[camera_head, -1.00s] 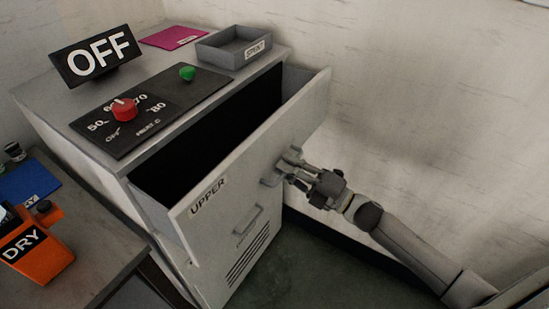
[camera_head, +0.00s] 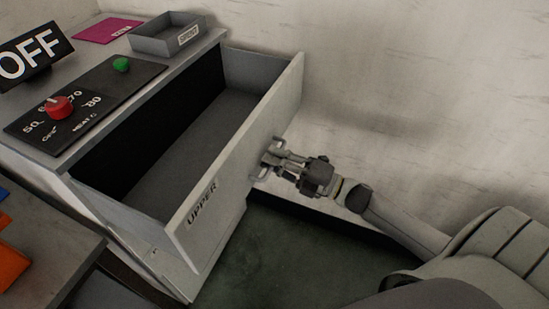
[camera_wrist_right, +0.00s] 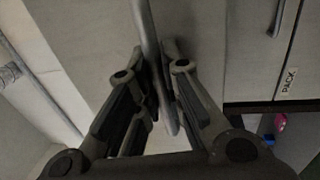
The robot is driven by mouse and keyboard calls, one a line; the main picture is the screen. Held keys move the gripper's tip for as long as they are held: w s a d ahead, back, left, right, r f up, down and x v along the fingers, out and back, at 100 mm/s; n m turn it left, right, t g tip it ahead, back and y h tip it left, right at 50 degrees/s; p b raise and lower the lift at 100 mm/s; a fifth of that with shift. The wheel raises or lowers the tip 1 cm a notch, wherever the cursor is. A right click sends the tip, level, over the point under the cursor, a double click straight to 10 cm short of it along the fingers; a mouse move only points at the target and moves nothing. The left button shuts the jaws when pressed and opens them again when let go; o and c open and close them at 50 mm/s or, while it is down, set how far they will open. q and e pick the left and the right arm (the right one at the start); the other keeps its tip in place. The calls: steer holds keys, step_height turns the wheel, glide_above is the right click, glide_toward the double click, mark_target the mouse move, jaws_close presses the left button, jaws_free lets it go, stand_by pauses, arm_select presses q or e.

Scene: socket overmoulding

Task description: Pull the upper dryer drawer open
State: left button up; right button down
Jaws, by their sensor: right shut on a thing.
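The upper dryer drawer (camera_head: 232,168), a grey box with a front labelled UPPER, stands well out of the dryer cabinet (camera_head: 62,160). Its inside looks empty. My right gripper (camera_head: 277,160) is shut on the drawer handle (camera_head: 262,172) at the right part of the drawer front. In the right wrist view the handle bar (camera_wrist_right: 150,50) runs between the two fingers of my right gripper (camera_wrist_right: 166,95). My left gripper is not in view.
On the cabinet top are a control panel with a red knob (camera_head: 60,107) and a green button (camera_head: 121,65), an OFF sign (camera_head: 30,55), a grey tray (camera_head: 168,36) and a magenta mat (camera_head: 106,31). A side table (camera_head: 45,250) stands at left. Dark floor lies in front.

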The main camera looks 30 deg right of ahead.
steer(key=c, duration=1.5)
jaws_free()
steer(key=shift+c, duration=0.2)
steer(key=v, duration=1.2)
